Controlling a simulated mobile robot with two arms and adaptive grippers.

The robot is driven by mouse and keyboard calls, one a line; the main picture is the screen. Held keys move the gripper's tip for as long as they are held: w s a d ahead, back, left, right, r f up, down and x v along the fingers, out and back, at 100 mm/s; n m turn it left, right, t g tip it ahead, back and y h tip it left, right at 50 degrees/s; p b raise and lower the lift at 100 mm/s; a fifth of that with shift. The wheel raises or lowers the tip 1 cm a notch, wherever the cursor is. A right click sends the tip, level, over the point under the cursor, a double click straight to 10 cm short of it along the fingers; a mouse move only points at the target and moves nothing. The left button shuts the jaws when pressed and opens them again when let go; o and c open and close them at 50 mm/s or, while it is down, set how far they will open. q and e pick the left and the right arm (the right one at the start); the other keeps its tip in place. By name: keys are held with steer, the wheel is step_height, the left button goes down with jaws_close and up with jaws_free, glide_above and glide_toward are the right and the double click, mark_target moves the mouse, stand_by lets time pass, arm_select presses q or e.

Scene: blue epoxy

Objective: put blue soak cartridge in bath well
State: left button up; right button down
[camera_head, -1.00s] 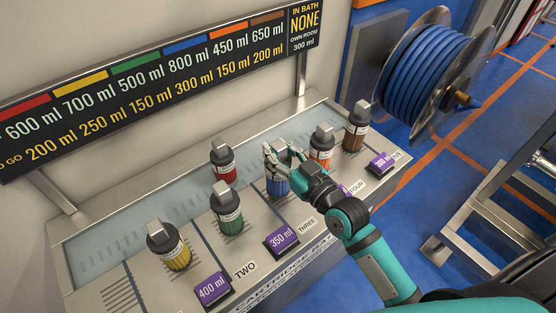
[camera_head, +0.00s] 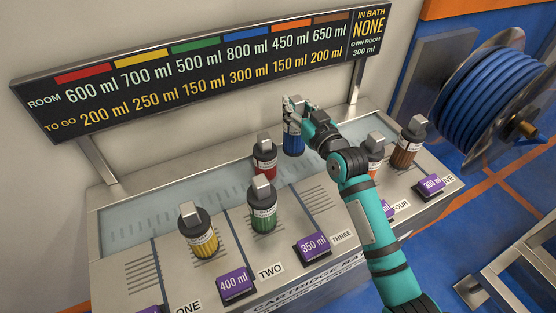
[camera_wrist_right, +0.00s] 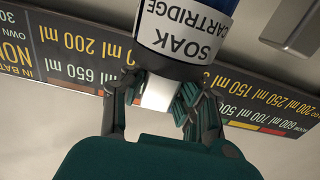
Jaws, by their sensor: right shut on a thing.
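My right gripper (camera_head: 296,106) is shut on the top of the blue soak cartridge (camera_head: 293,142) and holds it upright at the back of the bench. In the right wrist view the gripper (camera_wrist_right: 160,95) grips the cartridge's pale top block, and the cartridge's white label (camera_wrist_right: 185,35) reads SOAK CARTRIDGE. The bath well (camera_head: 135,222) is the long pale-blue trough along the back of the bench. The cartridge appears over or near it; its exact height is hard to tell. My left gripper is out of view.
A red cartridge (camera_head: 265,157) stands close left of the blue one. Green (camera_head: 263,212), yellow (camera_head: 199,241), orange (camera_head: 375,153) and brown (camera_head: 406,151) cartridges stand on the bench. A sign board (camera_head: 210,75) rises behind. A hose reel (camera_head: 490,95) is at right.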

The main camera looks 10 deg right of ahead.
mark_target(296, 131)
step_height(296, 131, down, 8)
steer(key=shift+d+f, duration=0.1)
steer(key=shift+f, duration=0.1)
steer(key=shift+s+b, duration=0.1)
steer(key=shift+b, duration=0.2)
steer(key=c, duration=1)
jaws_free()
steer(key=shift+f, duration=0.15)
steer(key=shift+c, duration=0.2)
steer(key=shift+r, duration=0.25)
steer(key=v, duration=1.2)
